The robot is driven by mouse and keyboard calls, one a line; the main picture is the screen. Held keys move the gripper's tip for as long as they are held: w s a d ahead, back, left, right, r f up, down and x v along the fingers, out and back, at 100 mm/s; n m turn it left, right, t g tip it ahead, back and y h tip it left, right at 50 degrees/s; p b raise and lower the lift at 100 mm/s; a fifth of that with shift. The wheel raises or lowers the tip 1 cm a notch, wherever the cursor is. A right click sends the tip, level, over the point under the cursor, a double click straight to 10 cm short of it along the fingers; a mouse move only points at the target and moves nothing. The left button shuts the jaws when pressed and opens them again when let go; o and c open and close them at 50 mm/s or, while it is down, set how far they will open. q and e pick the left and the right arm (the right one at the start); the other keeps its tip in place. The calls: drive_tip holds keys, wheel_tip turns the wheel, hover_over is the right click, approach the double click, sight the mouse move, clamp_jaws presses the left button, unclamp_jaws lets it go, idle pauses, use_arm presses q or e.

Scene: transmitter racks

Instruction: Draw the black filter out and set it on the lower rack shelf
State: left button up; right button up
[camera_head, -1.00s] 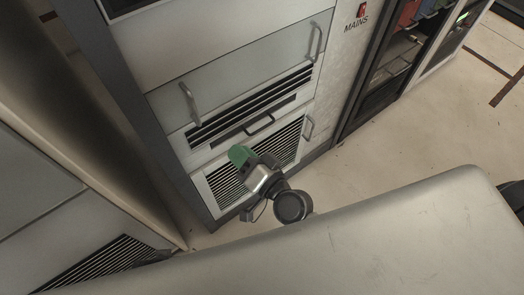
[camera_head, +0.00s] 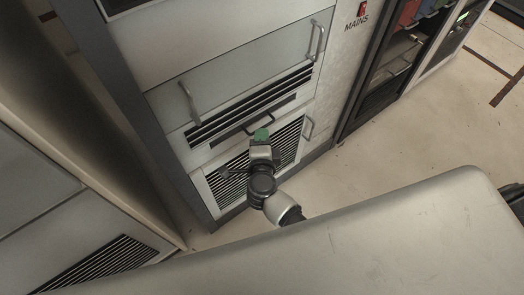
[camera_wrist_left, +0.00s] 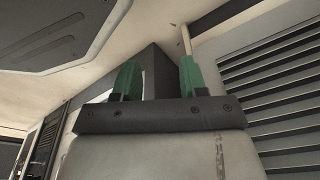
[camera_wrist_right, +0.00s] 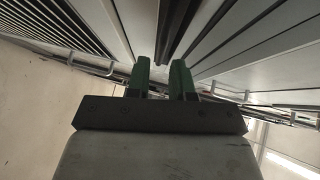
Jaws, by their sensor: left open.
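The black filter (camera_head: 243,124) is a dark panel in a slot of the white rack, below a louvred panel, with a black bar handle across its front. My right gripper (camera_head: 261,134) is just in front of this handle, green fingertips towards it. In the right wrist view its fingers (camera_wrist_right: 161,82) stand a little apart, with dark strips running up beyond the gap; contact with the handle cannot be made out. My left gripper (camera_wrist_left: 160,80) is open and empty in the left wrist view, and out of the head view. I cannot make out which part is the lower rack shelf.
A lower louvred panel (camera_head: 230,188) with a side handle lies below the filter. A drawer (camera_head: 238,75) with two grey handles is above. Another louvred cabinet (camera_head: 105,265) stands at lower left. Clear floor (camera_head: 400,150) lies to the right.

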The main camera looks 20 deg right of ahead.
sight(268, 111)
drive_tip(key=shift+b+x, duration=0.3)
drive_tip(key=shift+x, duration=2)
use_arm(q)
drive_tip(key=shift+w+d+r, duration=0.1)
drive_tip(key=shift+w+r, duration=0.7)
drive_tip(key=shift+r, duration=0.3)
use_arm(e)
clamp_jaws()
